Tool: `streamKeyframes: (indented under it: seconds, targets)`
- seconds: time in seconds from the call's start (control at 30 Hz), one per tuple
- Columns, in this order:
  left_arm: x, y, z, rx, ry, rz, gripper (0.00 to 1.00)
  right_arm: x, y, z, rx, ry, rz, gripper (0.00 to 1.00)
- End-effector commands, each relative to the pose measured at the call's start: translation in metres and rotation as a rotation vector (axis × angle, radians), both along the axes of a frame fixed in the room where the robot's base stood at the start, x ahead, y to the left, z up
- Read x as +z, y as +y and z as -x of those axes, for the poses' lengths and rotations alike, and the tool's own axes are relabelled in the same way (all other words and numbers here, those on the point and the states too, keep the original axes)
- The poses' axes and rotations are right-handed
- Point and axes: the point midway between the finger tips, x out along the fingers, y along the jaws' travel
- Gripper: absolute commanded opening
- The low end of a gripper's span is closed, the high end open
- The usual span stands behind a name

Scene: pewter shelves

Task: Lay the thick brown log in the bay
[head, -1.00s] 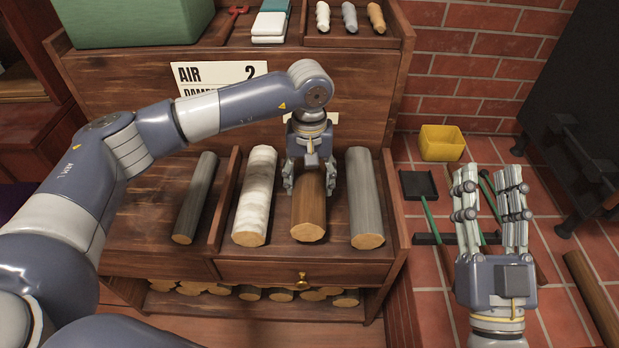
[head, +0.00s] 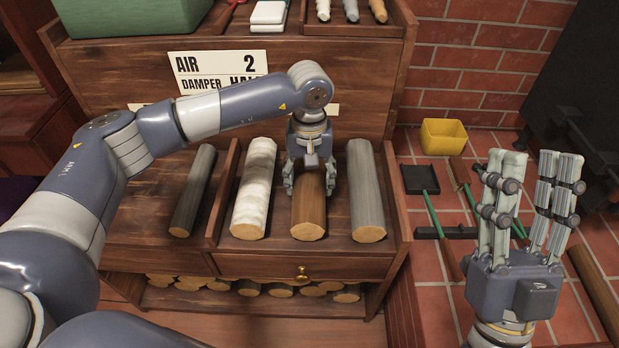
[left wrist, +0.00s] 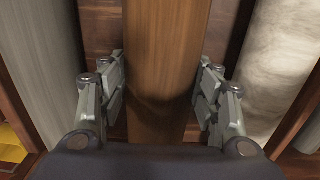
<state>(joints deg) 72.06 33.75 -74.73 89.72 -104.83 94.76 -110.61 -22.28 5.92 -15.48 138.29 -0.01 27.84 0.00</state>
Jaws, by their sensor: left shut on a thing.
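The thick brown log (head: 309,216) lies lengthwise in the walled bay (head: 276,253) of the wooden shelf, between a white-barked log (head: 253,193) and a grey log (head: 366,195). My left gripper (head: 309,186) points down over its far part, with fingers on both sides, shut on it. In the left wrist view the brown log (left wrist: 165,60) runs between the fingers of my left gripper (left wrist: 160,100). Whether its underside touches the shelf is hidden. My right gripper (head: 537,170) is raised at the right, open and empty, away from the logs.
A thin dark log (head: 194,190) lies left of the bay's divider (head: 222,195). A brass-knobbed drawer (head: 302,271) is below, with stacked logs under it. A yellow bin (head: 444,136) and a shovel (head: 420,181) are on the red tiles at right.

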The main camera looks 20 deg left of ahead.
Motion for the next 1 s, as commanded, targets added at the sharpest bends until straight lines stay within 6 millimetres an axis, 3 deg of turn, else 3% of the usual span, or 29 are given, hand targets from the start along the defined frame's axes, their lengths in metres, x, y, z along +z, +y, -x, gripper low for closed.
streamKeyframes:
  seconds: [0.37, 0.4, 0.5, 0.87, 1.0]
  targets:
    - [0.000, 0.000, -0.001, 0.000, -0.002, 0.001, 0.12, 0.002, 0.000, 0.003, 0.001, -0.017, -0.006, 0.40]
    - [0.000, 0.000, -0.001, 0.000, -0.002, 0.001, 0.60, 0.002, 0.000, 0.003, 0.001, -0.016, -0.005, 0.40]
    - [0.000, 0.000, -0.001, 0.000, -0.002, 0.001, 0.82, 0.002, 0.000, 0.003, 0.001, -0.016, -0.005, 0.40]
    - [-0.001, 0.000, 0.000, 0.000, 0.001, -0.001, 0.82, 0.002, -0.001, 0.002, 0.000, -0.016, -0.005, 0.40]
    - [0.010, 0.000, -0.001, 0.000, -0.003, 0.000, 0.82, 0.002, -0.001, 0.003, 0.000, -0.016, -0.005, 0.40]
